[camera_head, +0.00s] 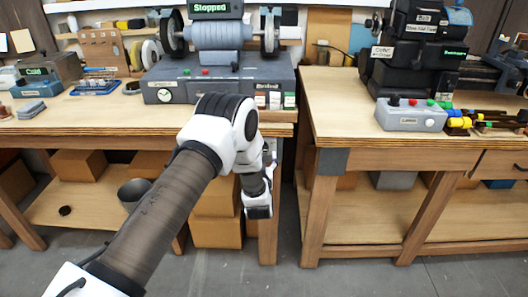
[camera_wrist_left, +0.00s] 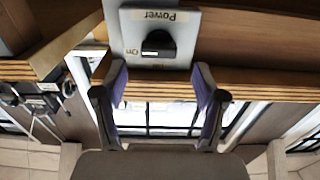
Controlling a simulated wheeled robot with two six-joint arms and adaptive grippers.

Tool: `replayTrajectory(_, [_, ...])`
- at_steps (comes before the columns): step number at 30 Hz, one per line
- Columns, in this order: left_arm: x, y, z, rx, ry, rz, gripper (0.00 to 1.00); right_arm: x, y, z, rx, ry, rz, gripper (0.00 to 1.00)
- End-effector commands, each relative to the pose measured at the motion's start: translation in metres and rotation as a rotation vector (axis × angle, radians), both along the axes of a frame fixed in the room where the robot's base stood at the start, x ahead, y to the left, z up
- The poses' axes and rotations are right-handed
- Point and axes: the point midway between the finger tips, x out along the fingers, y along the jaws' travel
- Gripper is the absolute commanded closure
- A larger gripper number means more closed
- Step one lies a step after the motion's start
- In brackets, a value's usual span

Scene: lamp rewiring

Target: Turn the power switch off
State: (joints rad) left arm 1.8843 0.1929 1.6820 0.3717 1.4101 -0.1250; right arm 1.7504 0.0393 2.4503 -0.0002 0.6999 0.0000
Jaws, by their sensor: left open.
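The power switch panel (camera_wrist_left: 188,32) is a light grey plate at the top of the left wrist view, with an upside-down "Power" label. A black knob (camera_wrist_left: 158,44) sits on it, with the word "On" at its left. The knob's bar seems to lie sideways, but its exact setting is hard to tell. My left gripper (camera_wrist_left: 160,75) is open and empty, its two fingers apart on either side below the knob, not touching it. In the head view, my left gripper (camera_head: 258,207) hangs low near the left bench's right end; the switch is not visible there. My right gripper is not in view.
The left bench (camera_head: 100,122) carries a motor machine (camera_head: 218,38) with a display reading "Stopped". The right bench (camera_head: 330,92) holds a grey box (camera_head: 410,115) with coloured buttons. A gap of floor separates the benches. Cardboard boxes (camera_head: 215,232) stand under the left bench.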

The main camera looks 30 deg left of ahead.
Motion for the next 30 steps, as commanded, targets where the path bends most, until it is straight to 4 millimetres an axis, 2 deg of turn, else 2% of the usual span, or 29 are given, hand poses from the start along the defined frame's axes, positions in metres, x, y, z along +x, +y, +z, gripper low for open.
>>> replayTrajectory(3, [0.02, 0.013, 0.0, 0.001, -0.002, 0.0, 0.29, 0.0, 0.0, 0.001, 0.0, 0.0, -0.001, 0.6])
replayTrajectory(6, [0.032, 0.02, -0.001, 0.001, 0.001, 0.0, 0.29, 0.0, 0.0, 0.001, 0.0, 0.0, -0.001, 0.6])
replayTrajectory(15, [0.038, 0.023, -0.001, 0.001, 0.003, -0.001, 0.29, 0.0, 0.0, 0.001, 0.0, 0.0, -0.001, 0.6])
replayTrajectory(17, [0.038, 0.023, -0.001, 0.001, 0.003, -0.001, 0.47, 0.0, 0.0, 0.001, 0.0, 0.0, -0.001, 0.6])
replayTrajectory(18, [0.038, 0.023, -0.001, 0.001, 0.003, -0.001, 0.61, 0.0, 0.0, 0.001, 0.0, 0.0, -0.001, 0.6])
replayTrajectory(20, [0.038, 0.023, -0.001, 0.001, 0.003, -0.001, 0.82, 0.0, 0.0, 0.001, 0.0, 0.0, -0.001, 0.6])
replayTrajectory(21, [0.038, 0.023, -0.001, 0.001, 0.003, -0.001, 0.89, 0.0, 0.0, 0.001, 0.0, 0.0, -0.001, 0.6])
replayTrajectory(30, [0.038, 0.023, -0.001, -0.011, -0.005, -0.001, 0.89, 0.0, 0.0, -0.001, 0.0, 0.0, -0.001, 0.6])
